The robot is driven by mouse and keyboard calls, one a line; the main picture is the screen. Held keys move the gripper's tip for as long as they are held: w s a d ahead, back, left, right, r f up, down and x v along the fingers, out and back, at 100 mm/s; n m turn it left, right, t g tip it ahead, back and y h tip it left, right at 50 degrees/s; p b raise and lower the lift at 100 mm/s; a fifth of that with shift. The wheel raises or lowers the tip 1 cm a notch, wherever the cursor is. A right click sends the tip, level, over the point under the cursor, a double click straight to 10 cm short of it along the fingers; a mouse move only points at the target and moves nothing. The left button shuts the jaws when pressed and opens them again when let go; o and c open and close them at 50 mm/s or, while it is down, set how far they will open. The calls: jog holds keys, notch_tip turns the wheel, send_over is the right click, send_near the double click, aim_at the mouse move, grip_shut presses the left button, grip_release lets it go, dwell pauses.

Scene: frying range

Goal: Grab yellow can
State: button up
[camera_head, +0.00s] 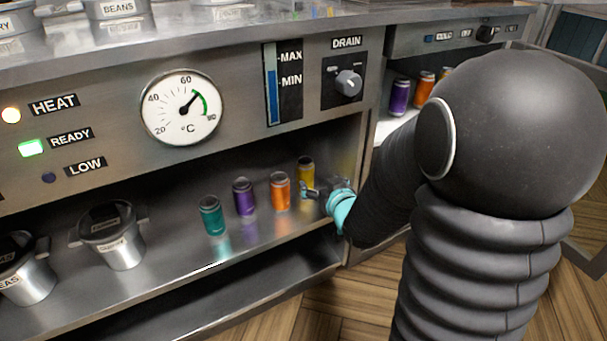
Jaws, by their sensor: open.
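A yellow can (306,170) stands upright on the metal shelf (180,262), at the right end of a row of cans. My gripper (313,191) is open beside the can, in front and to its right, with its fingers reaching toward the can's lower part. Part of the can's lower side is hidden by the fingers. I cannot tell whether the fingers touch it. My arm comes in from the right.
An orange can (280,192), a purple can (244,198) and a teal can (212,215) stand left of the yellow can. Metal pots (118,243) stand further left. More cans (399,97) sit in a compartment to the right. The shelf front is clear.

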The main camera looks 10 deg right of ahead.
aim_at(308, 171)
jog(key=p+x, duration=0.2)
jog(key=p, duration=0.5)
jog(key=shift+w+r, duration=0.15)
jog(key=shift+w, duration=0.05)
jog(key=x, duration=1.1)
jog(key=shift+s+f, duration=0.1)
jog(key=shift+f, duration=0.25)
jog(key=c, duration=1.5)
